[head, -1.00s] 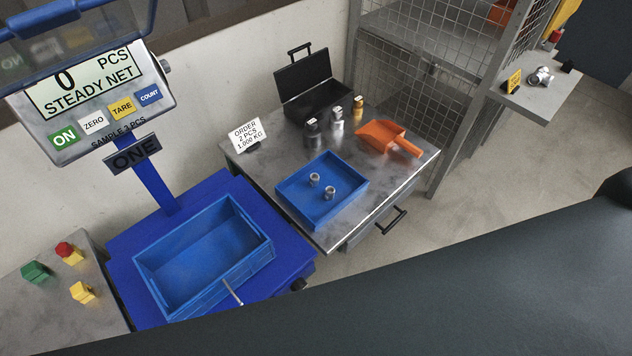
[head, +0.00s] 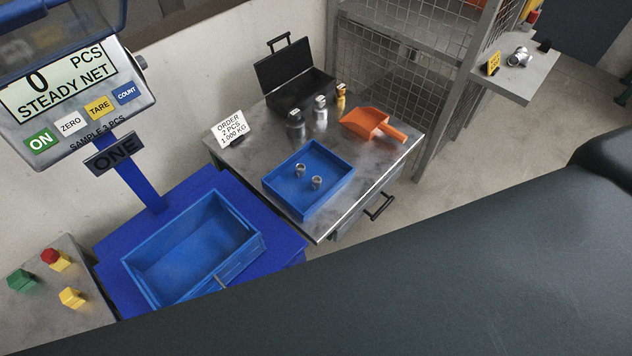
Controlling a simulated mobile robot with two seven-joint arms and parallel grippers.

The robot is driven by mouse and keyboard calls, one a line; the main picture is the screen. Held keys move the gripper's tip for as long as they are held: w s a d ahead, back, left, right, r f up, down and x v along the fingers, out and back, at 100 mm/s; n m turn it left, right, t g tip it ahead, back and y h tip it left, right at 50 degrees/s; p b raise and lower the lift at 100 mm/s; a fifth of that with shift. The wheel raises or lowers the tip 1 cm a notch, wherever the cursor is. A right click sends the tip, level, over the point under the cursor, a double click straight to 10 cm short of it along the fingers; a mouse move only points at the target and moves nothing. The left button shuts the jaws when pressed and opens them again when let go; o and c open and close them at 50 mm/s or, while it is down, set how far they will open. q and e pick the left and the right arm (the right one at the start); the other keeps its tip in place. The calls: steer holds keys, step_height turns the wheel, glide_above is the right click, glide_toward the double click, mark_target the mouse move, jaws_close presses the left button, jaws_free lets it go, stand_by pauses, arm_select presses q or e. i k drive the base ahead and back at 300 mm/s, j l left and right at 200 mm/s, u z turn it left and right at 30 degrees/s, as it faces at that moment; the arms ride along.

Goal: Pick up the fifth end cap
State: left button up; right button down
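Two small grey metal caps, one (head: 300,170) behind the other (head: 316,182), stand in a shallow blue tray (head: 338,190) on the metal table. I cannot tell which cap counts as the fifth. A larger blue bin (head: 131,277) on the blue scale platform looks empty, though its near side is partly hidden. The scale display (head: 60,85) reads 0 PCS, STEADY NET. Neither of my grippers is in view. A large dark shape covers the lower right and hides what lies below it.
On the table stand an order card (head: 230,127), an open black case (head: 292,78), several small weights (head: 320,112) and an orange scoop (head: 366,122). A side shelf (head: 515,83) holds a shiny metal fitting (head: 519,57) and a yellow sign. Coloured blocks (head: 72,298) lie at lower left.

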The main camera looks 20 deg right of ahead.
mark_target(316, 180)
steer(key=u, duration=0.25)
steer(key=i+l+u, duration=0.1)
steer(key=l+u, duration=0.25)
steer(key=i+l+u, duration=0.1)
steer(key=l+u, duration=0.5)
steer(key=l, duration=0.7)
steer(key=l+u, duration=0.2)
steer(key=l, duration=0.75)
steer(key=k+l, duration=0.1)
steer(key=l, duration=1.8)
